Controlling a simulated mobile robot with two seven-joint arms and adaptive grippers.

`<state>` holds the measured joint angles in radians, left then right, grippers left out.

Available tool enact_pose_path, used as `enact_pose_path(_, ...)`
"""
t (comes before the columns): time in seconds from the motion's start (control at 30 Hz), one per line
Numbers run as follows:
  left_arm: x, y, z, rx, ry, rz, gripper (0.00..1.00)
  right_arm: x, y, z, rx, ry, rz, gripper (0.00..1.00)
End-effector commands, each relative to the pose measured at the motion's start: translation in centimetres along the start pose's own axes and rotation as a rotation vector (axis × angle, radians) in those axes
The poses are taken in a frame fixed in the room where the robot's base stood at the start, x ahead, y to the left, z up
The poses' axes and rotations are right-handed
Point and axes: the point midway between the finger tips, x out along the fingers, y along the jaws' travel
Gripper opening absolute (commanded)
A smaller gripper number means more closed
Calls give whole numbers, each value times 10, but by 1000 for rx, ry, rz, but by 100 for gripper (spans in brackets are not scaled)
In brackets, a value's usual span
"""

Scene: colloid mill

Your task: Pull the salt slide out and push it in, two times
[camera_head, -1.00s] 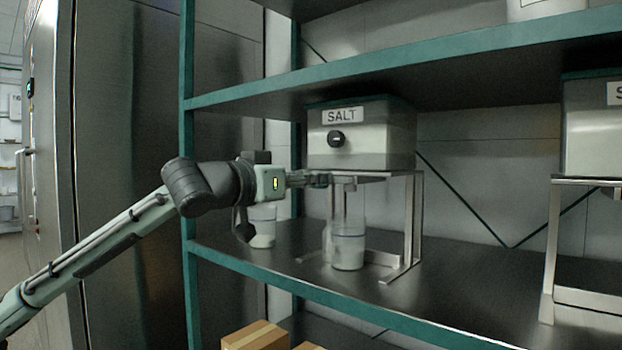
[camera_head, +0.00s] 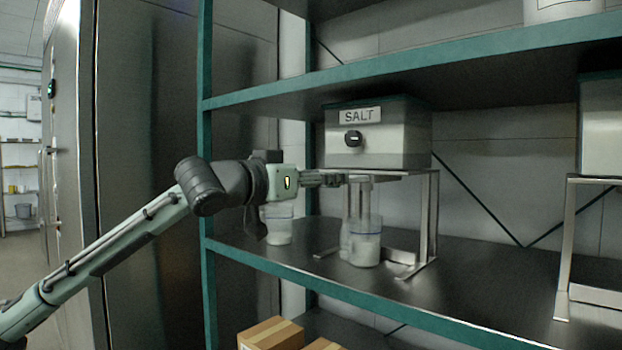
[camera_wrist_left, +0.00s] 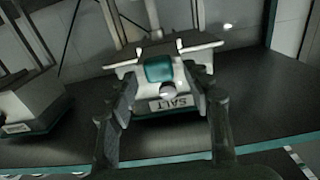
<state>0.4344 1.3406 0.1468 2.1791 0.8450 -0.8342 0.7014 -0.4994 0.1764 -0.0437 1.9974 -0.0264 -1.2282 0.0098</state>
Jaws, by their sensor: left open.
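The salt box (camera_head: 387,136) is a steel bin with a SALT label and a black knob, raised on a metal stand (camera_head: 432,215) on the middle shelf. Its label is upside down in the left wrist view (camera_wrist_left: 172,103). The salt slide is under the box; its front is largely hidden by my gripper in the head view. In the left wrist view a teal piece (camera_wrist_left: 158,69), perhaps the slide's grip, lies between my fingers. My left gripper (camera_head: 335,179) is open at the box's lower front; contact is unclear. My right gripper is not in view.
A clear container with white contents (camera_head: 365,243) stands under the box, and another (camera_head: 279,226) stands to its left. The green shelf post (camera_head: 206,170) is close to my left arm. A second bin (camera_head: 604,130) is at the right. Cardboard boxes (camera_head: 270,333) are below.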

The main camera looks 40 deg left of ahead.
Motion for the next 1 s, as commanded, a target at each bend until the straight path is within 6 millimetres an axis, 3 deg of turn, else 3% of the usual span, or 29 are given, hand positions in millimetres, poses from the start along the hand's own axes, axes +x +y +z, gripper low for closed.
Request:
enact_pose_path(0.37,-29,0,3,-1,-6,0,50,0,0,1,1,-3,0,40)
enact_pose_path(0.73,-102,0,0,-3,3,0,50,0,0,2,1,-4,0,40)
enact_pose_path(1.0,-119,0,1,0,-1,0,50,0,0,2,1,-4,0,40)
